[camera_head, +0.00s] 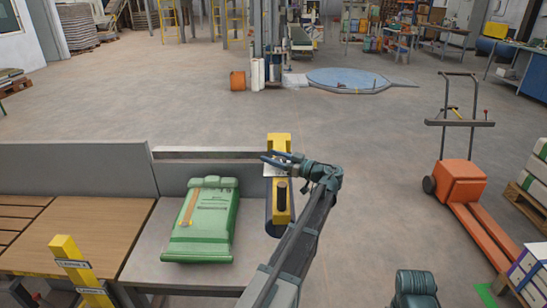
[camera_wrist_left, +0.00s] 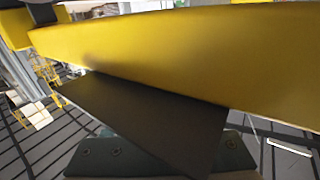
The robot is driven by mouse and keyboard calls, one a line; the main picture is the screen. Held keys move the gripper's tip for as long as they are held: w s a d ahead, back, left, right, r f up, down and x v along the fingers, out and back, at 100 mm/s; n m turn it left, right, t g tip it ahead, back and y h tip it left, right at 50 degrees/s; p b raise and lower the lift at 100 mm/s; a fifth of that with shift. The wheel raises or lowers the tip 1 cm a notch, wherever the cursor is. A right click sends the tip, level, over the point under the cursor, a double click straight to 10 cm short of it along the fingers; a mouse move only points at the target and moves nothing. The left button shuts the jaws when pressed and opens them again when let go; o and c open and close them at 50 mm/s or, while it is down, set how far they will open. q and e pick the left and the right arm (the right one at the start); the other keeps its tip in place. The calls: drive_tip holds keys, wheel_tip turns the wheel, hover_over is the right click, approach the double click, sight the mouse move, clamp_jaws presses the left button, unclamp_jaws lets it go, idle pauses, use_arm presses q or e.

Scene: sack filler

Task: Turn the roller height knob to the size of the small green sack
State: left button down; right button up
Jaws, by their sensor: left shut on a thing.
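A green sack (camera_head: 203,228) lies flat on the grey table at the left, with a narrow orange-tan strip on it. Right of it stands the yellow roller frame (camera_head: 282,217), with a pale plate and a short dark cylinder on it. My left gripper (camera_head: 277,161) reaches over this frame from the right, its fingers pointing left. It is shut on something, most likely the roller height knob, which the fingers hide. In the left wrist view a yellow beam (camera_wrist_left: 190,55) fills the upper part, with a dark finger (camera_wrist_left: 150,122) in front. Knob markings cannot be read.
A wooden-slatted table (camera_head: 75,225) and a yellow labelled post (camera_head: 72,262) are at the left. A grey panel (camera_head: 75,168) stands behind. An orange pallet truck (camera_head: 461,182) stands at the right beside stacked goods.

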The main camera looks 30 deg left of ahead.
use_arm(q)
drive_tip(key=shift+s+d+n+g+h, duration=0.1)
drive_tip(key=shift+s+n+g+h, duration=0.25)
drive_tip(key=shift+n+g, duration=1.05)
drive_tip(key=shift+s+d+n+g+h, duration=0.15)
drive_tip(key=shift+n+g+h, duration=0.5)
drive_tip(key=shift+g, duration=1.2)
drive_tip(key=shift+s+a+n+g+h, duration=0.1)
drive_tip(key=shift+s+n+g+h, duration=0.2)
drive_tip(key=shift+n+g, duration=1.15)
drive_tip(key=shift+d+g, duration=0.1)
drive_tip(key=shift+g, duration=0.3)
drive_tip(key=shift+c, duration=1.4)
unclamp_jaws()
